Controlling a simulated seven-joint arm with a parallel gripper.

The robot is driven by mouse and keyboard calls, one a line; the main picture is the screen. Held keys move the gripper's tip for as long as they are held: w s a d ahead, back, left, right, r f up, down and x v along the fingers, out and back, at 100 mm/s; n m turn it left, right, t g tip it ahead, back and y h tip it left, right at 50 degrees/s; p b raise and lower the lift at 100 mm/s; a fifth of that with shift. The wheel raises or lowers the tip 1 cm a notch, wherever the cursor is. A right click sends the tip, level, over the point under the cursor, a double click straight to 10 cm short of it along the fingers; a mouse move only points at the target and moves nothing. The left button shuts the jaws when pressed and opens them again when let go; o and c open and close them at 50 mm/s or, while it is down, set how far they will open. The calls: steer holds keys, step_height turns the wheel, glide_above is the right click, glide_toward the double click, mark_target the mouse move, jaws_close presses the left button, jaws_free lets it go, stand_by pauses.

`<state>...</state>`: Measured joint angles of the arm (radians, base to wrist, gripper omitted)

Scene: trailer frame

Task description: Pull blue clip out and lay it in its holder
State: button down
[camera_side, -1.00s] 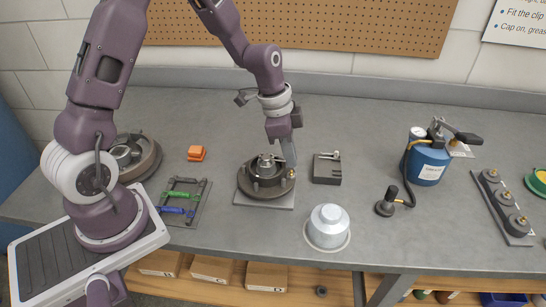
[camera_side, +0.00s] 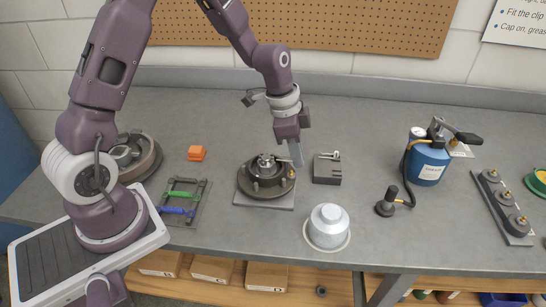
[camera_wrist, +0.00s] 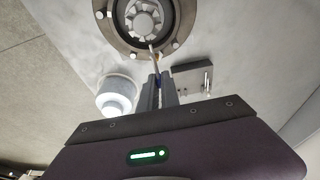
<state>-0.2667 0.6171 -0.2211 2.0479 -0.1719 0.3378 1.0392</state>
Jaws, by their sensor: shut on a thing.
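My gripper (camera_side: 297,160) is shut just above the right side of the wheel hub (camera_side: 250,190). I cannot tell whether the leg still touches the nut. The clip is too small to make out in the side view. The dark holder rack (camera_side: 204,192), with a green and a blue bar, lies left of the hub.
A grey block with metal pins (camera_side: 327,176) stands right of the hub. A silver cap (camera_side: 328,232) sits in front. A blue grease can (camera_side: 427,165) with hose stands right. The bench between block and can is clear.

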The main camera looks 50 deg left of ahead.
steer(key=shift+w+d, duration=0.15)
steer(key=shift+d, duration=0.05)
steer(key=shift+r, duration=1.95)
glide_above(341, 174)
steer(key=a, duration=0.1)
steer(key=f, duration=0.3)
steer(key=shift+s+a+f, duration=0.15)
steer(key=shift+s+f, duration=0.05)
steer(key=shift+f, duration=0.05)
steer(key=shift+w+f, duration=0.15)
steer(key=shift+f, duration=2.35)
steer(key=shift+f, duration=0.15)
